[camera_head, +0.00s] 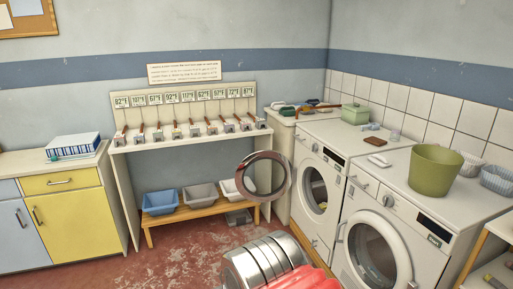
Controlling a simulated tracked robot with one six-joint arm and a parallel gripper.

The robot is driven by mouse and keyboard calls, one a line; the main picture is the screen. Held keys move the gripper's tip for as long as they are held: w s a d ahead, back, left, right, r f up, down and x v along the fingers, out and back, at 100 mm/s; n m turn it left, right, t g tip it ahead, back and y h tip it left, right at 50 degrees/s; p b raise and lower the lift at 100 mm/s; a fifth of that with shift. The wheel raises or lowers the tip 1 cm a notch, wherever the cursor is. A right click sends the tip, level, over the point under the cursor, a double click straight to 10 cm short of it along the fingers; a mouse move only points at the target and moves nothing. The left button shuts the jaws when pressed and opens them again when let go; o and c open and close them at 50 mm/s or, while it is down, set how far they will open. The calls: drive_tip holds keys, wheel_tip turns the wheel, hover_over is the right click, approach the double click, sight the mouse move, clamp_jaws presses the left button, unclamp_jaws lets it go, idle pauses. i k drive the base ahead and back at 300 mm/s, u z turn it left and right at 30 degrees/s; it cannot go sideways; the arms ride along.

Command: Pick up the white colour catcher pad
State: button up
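I cannot pick out the white colour catcher pad for certain. Small pale items (371,127) lie on top of the far washing machine (312,153), too small to name. A flat brown item (375,141) lies near them. The far machine's round door (264,176) appears swung open to the left, and something yellowish shows in its drum opening (319,190). No fingers of my gripper show. A ridged silver and red part at the bottom centre hides some floor.
The near washing machine (421,206) carries a green bucket (434,170). Blue (160,202), grey and white tubs stand on a low wooden bench (190,214). A blue-and-white box (73,146) sits on the left cabinet (66,215). Red floor (172,262) is clear at centre left.

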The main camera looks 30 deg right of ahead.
sight(377, 159)
drive_tip(key=z, duration=0.15)
drive_tip(key=i, duration=1.45)
drive_tip(key=z, duration=0.6)
drive_tip(key=i, duration=0.75)
drive_tip(key=z, duration=0.65)
drive_tip(key=i, duration=0.55)
drive_tip(key=z, duration=1.05)
drive_tip(key=i, duration=1)
drive_tip(key=z, duration=0.45)
